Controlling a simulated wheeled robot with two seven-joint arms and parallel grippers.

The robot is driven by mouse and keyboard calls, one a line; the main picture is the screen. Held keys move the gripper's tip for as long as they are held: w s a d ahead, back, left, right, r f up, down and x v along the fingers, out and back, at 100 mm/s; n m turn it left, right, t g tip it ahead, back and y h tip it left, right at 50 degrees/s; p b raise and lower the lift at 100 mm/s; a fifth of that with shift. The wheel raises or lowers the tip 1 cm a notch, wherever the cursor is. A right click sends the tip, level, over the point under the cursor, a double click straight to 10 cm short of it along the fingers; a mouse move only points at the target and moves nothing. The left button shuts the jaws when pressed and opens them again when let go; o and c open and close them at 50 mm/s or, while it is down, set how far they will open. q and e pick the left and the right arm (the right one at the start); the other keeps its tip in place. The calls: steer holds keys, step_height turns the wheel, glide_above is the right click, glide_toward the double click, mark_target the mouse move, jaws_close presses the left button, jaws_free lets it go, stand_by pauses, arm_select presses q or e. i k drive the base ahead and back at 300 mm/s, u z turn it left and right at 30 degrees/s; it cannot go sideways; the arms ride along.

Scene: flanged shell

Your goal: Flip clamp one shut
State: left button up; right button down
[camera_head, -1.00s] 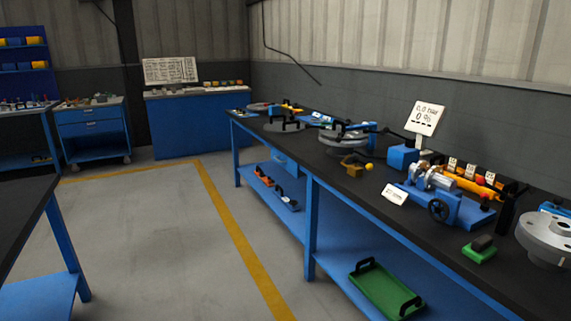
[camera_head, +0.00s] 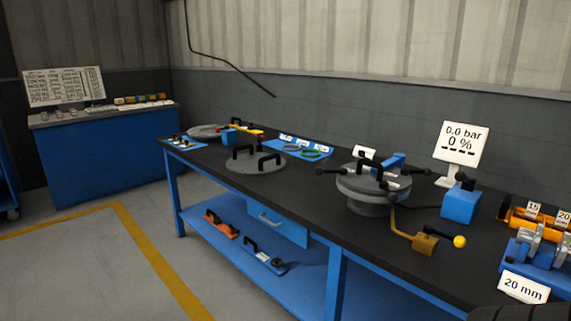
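The flanged shell (camera_head: 370,205) stands on the dark top of the long bench, right of centre. It is a round grey body with a lid on top and black handles. Black-knobbed levers (camera_head: 325,171) stick out around its rim, and a blue block or arm (camera_head: 392,161) sits at its back. Which lever is clamp one, and whether it is open or shut, I cannot tell at this size. Neither gripper can be made out; a dark rounded shape at the bottom right edge may be part of me.
A grey disc with two handles (camera_head: 255,161) lies left of the shell. A brass valve with a yellow knob (camera_head: 425,242), a blue box (camera_head: 460,204) and a "0.0 bar" display (camera_head: 461,144) are to its right. The floor (camera_head: 80,270) before the bench is clear.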

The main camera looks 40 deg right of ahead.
mark_target(319, 171)
steer(key=z, duration=0.65)
steer(key=i, duration=1.5)
steer(key=z, duration=0.75)
